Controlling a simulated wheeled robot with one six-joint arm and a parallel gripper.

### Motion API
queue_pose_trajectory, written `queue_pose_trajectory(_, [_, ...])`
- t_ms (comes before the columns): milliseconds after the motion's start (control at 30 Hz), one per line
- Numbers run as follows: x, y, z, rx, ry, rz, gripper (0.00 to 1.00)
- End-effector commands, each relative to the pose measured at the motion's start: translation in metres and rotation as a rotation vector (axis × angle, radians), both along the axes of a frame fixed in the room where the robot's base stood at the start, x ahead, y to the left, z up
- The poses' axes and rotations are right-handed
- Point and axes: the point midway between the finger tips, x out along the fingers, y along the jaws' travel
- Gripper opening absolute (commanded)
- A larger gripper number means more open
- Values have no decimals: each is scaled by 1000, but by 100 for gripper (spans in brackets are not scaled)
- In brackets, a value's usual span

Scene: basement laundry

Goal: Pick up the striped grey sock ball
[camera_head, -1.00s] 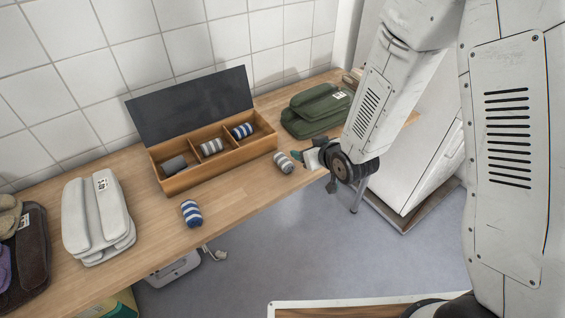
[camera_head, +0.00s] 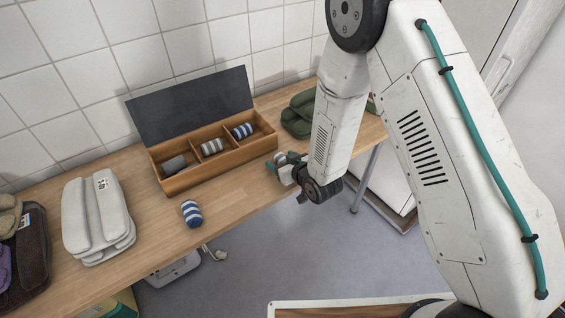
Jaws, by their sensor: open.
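A striped grey sock ball (camera_head: 280,158) lies on the wooden table right of the box, partly hidden by my gripper. My gripper (camera_head: 282,165) is open and right at this sock ball, with its fingers low over the table near the front edge. I cannot tell whether the fingers touch it. Another striped grey sock ball (camera_head: 211,147) sits in the middle compartment of the wooden box (camera_head: 222,166).
The box also holds a plain grey sock ball (camera_head: 174,165) and a blue striped one (camera_head: 242,131). Another blue striped sock ball (camera_head: 192,213) lies in front. White folded cloth (camera_head: 97,220) is at left, green folded cloth (camera_head: 298,117) behind my gripper.

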Motion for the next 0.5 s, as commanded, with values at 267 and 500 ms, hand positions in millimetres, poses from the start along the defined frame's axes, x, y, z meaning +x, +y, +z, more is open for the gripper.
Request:
queue_pose_trajectory(267, [2,1,-1,0,0,0,66])
queue_pose_trajectory(500, [2,1,-1,0,0,0,21])
